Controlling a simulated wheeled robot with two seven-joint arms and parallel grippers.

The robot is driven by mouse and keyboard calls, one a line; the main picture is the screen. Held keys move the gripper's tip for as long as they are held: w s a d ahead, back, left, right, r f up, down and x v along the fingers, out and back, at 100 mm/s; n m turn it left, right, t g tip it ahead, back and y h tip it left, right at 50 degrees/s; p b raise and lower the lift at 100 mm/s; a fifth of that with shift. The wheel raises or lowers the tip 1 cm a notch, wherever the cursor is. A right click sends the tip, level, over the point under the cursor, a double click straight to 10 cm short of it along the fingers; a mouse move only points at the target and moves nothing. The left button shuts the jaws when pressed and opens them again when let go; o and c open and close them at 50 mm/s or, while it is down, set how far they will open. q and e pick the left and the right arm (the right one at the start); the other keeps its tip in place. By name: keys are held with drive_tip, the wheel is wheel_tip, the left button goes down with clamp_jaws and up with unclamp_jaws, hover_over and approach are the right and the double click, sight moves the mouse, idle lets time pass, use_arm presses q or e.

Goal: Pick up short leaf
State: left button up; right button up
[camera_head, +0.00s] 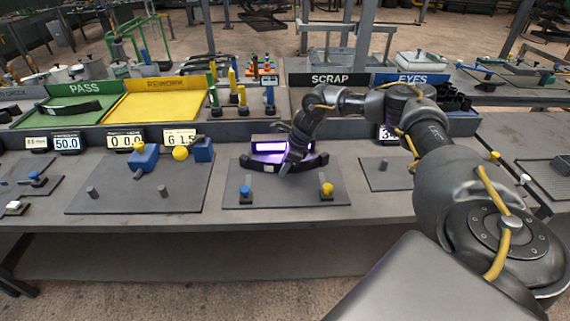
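A dark, curved leaf (262,167) lies across the grey fixture plate in front of the lit purple lamp. Its ends show on both sides of my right gripper (287,170), which points down at its middle. The fingertips overlap the leaf in the picture. They are too small and dark to tell whether they are open or touching it. Another dark curved leaf (70,111) lies in the green PASS tray (88,91). I cannot tell by length which is the short one. My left gripper is not in view.
The purple lamp (268,147) stands just behind the leaf. A blue knob (245,191) and a yellow knob (327,189) stand on the plate's front. A blue-clamped gauge plate (125,194) is to the left. The yellow REWORK tray (155,104) and SCRAP bin (330,79) are behind.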

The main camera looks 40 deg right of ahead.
clamp_jaws()
drive_tip(key=shift+w+r, duration=0.1)
drive_tip(key=shift+r, duration=0.05)
drive_tip(key=shift+r, duration=0.1)
drive_tip(key=shift+w+r+b, duration=0.1)
drive_tip(key=shift+r+b, duration=0.35)
drive_tip(key=shift+r, duration=0.1)
drive_tip(key=s+a+r+b, duration=0.4)
drive_tip(key=s+a+r, duration=0.5)
drive_tip(key=a+r, duration=0.1)
drive_tip(key=shift+s+a+r, duration=0.25)
drive_tip(key=shift+s+r, duration=0.1)
drive_tip(key=shift+r, duration=0.4)
